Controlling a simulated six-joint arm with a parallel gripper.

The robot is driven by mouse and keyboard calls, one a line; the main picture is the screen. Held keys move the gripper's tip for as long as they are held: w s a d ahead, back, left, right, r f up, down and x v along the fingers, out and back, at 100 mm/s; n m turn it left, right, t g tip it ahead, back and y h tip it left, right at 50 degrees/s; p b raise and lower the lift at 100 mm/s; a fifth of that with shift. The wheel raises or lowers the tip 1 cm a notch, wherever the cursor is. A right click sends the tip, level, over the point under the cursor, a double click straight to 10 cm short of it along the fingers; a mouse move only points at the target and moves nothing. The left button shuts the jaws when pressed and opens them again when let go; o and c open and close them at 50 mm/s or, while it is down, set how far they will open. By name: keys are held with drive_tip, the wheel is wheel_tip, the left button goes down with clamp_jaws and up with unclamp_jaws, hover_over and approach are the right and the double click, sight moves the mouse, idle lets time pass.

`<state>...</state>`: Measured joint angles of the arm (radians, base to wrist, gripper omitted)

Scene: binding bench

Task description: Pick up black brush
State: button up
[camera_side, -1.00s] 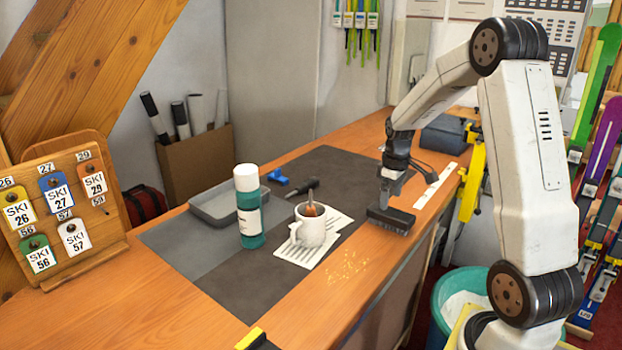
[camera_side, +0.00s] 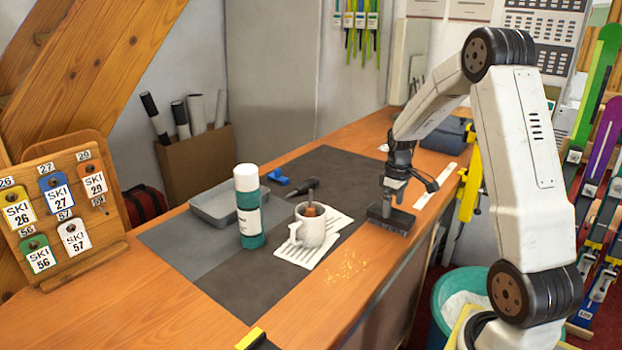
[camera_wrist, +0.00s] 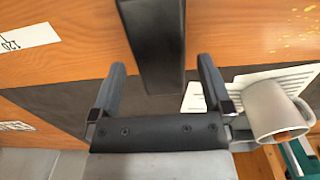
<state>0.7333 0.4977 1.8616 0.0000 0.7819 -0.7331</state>
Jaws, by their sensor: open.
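The black brush (camera_side: 401,220) lies on the wooden bench at its right front part, at the edge of the dark mat. In the wrist view the brush (camera_wrist: 157,45) is a long dark bar running up and down the picture, between my two fingers. My gripper (camera_side: 388,204) is open right at the brush from above. In the wrist view my gripper (camera_wrist: 160,78) shows a finger on each side of the brush with a gap to each. The side view does not clearly show whether the fingers touch it.
A white mug (camera_side: 312,230) with a tool in it stands on printed sheets (camera_side: 291,252) left of the brush. A green bottle (camera_side: 249,215) and a grey tray (camera_side: 211,212) are farther left. A white ruler strip (camera_side: 437,187) lies right. Sawdust-like flecks mark the bench in front.

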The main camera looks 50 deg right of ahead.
drive_tip(key=shift+w+f, duration=0.2)
drive_tip(key=shift+f, duration=2.15)
drive_tip(key=c, duration=1.2)
drive_tip(key=shift+r, duration=0.15)
